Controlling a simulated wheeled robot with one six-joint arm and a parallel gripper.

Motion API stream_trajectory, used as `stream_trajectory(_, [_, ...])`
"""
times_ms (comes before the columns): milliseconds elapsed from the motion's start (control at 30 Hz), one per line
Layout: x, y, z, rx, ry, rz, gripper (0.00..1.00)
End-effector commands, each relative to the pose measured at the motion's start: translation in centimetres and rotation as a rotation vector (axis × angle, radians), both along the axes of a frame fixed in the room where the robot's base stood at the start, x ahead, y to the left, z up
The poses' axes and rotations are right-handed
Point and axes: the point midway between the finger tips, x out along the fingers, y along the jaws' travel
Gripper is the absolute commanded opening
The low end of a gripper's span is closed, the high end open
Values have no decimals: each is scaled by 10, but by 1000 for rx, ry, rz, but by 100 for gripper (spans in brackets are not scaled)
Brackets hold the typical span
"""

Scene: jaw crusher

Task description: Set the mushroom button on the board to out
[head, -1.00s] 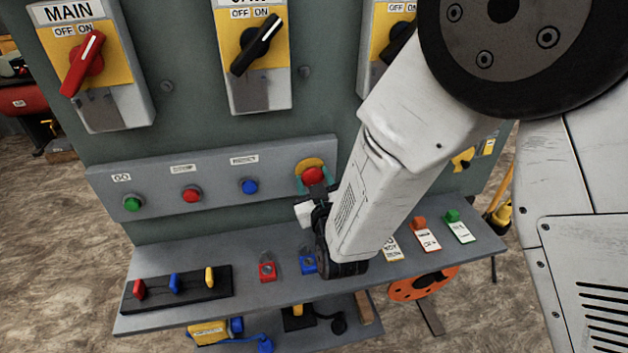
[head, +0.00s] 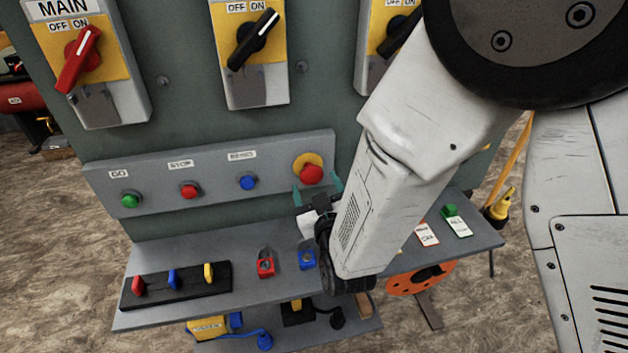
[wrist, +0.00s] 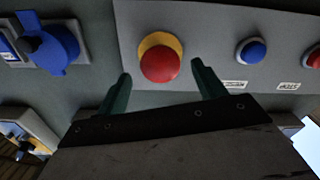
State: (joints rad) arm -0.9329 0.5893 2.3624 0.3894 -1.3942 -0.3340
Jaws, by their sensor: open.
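The red mushroom button (head: 311,174) with its yellow collar (head: 303,160) is at the right end of the grey sloped button board (head: 215,174). In the wrist view the red mushroom button (wrist: 160,64) sits beyond and between the two fingertips. My gripper (head: 318,192) is open, its teal fingers just below and to either side of the button in the head view. In the wrist view my gripper (wrist: 161,82) shows both green fingers apart, with nothing between them that I can see being held. The fingers look clear of the button.
Green (head: 131,200), red (head: 189,190) and blue (head: 248,182) buttons line the board to the left. Below, a shelf holds a black block with coloured levers (head: 176,286) and red and blue padlocks (head: 265,263). Rotary switches (head: 78,60) are above.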

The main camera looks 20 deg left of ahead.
Motion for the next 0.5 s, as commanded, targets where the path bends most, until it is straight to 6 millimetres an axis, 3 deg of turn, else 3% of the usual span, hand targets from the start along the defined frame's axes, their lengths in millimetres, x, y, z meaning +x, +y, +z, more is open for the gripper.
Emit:
stream_trajectory(200, [-32, -19, 0, -1, 1, 1, 69])
stream_trajectory(500, [-43, -27, 0, 1, 0, 0, 69])
